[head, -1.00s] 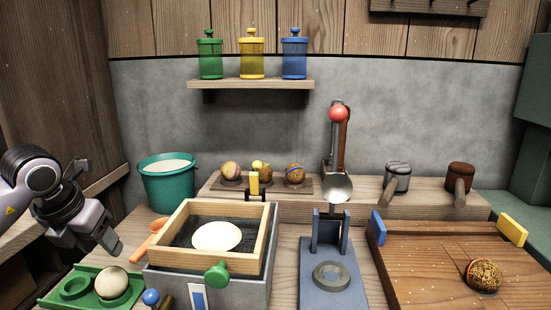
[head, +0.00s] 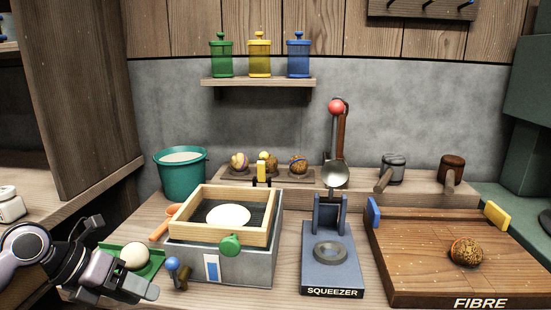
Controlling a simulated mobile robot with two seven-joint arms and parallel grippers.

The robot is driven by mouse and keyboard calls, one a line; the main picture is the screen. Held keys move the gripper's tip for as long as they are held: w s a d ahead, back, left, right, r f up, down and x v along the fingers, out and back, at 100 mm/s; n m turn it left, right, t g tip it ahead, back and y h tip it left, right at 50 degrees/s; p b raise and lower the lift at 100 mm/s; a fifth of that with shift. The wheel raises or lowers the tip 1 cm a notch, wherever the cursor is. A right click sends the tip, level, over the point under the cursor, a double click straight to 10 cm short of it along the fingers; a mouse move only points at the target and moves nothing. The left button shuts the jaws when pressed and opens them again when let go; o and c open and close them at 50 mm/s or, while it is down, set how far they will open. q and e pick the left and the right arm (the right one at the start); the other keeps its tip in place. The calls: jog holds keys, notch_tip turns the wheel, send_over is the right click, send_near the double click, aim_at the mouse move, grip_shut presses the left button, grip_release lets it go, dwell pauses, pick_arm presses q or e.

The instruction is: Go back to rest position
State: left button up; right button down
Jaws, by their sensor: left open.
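My left gripper (head: 138,291) is at the lower left of the head view, open, with nothing seen between its fingers. It is in front of the green tray (head: 155,265), which holds a pale ball (head: 134,256), and covers part of that tray. I cannot tell whether they touch. My right gripper is not in view.
A wooden-framed screen (head: 262,236) with a pale round sheet sits on a grey box. Beside it stand the blue squeezer (head: 331,272) and the fibre board (head: 430,285) with a brown ball (head: 466,252). A teal bucket (head: 183,180) stands behind. Jars line the shelf (head: 258,82).

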pick_arm(q)
jog(key=s+d+f+n+t+h, duration=0.1)
jog(key=s+d+n+h, duration=0.25)
jog(key=d+h, duration=0.25)
jog(key=s+a+f+n+t+y, duration=0.2)
jog(key=s+a+f+n+y, duration=0.45)
jog(key=f+n, duration=0.4)
jog(key=s+a+f+n+t+y, duration=0.2)
jog(key=s+a+f+n+y, duration=0.4)
jog(key=f+n, duration=0.5)
jog(key=d+r+n+t+h, duration=0.1)
jog(key=d+n+t+h, duration=0.1)
jog(key=d+n, duration=1.05)
notch_tip(320, 180, up, 15)
jog(key=s+m+p, duration=0.2)
jog(key=p, duration=1.7)
jog(key=shift+s+g+p, duration=0.25)
jog(key=shift+g+p, duration=0.05)
jog(key=shift+p, duration=0.05)
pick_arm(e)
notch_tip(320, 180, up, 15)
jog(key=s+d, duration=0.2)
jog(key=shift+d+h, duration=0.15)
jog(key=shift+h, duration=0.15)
